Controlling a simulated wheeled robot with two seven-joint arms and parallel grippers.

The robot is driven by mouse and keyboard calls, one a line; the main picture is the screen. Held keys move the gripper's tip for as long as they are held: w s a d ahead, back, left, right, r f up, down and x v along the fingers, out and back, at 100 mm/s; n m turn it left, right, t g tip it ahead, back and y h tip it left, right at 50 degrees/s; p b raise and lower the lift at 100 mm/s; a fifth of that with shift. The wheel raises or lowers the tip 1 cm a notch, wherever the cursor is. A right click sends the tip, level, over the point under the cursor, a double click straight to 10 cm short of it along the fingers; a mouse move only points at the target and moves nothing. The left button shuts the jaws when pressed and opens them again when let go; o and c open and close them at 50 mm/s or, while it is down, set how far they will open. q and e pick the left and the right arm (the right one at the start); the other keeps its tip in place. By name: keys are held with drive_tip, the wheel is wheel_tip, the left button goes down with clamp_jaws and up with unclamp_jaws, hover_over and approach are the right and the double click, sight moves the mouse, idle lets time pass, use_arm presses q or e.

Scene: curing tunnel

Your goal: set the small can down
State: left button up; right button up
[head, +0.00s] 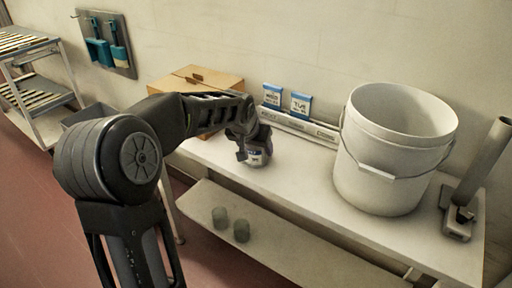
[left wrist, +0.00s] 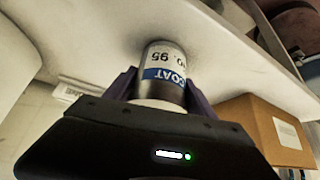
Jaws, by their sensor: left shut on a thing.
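The small can (head: 257,157) has a white and blue label and a metallic rim. My left gripper (head: 253,148) is shut on it, at or just above the white table top (head: 318,188); I cannot tell whether the can touches the table. The left wrist view shows the can (left wrist: 163,72) between the two fingers of my left gripper (left wrist: 160,88), with its label readable in part as "COAT" and "95". My right gripper is not in view.
A large white bucket (head: 385,165) stands on the table to the right. A cardboard box (head: 195,78), which also shows in the left wrist view (left wrist: 262,130), is at the back left. Two small cards (head: 300,105) stand at the wall. Two grey-green cups (head: 241,231) sit on the lower shelf.

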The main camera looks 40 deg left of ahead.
use_arm(q)
drive_tip(key=shift+f, duration=0.15)
drive_tip(key=o, duration=1.7)
drive_tip(key=shift+o, duration=0.2)
drive_tip(key=shift+s+r, duration=0.1)
drive_tip(key=shift+r, duration=0.35)
drive_tip(key=v, duration=1.1)
drive_tip(key=shift+r+p, duration=0.2)
drive_tip(key=shift+p, duration=0.15)
drive_tip(key=shift+s+d, duration=0.1)
drive_tip(key=shift+d, duration=0.05)
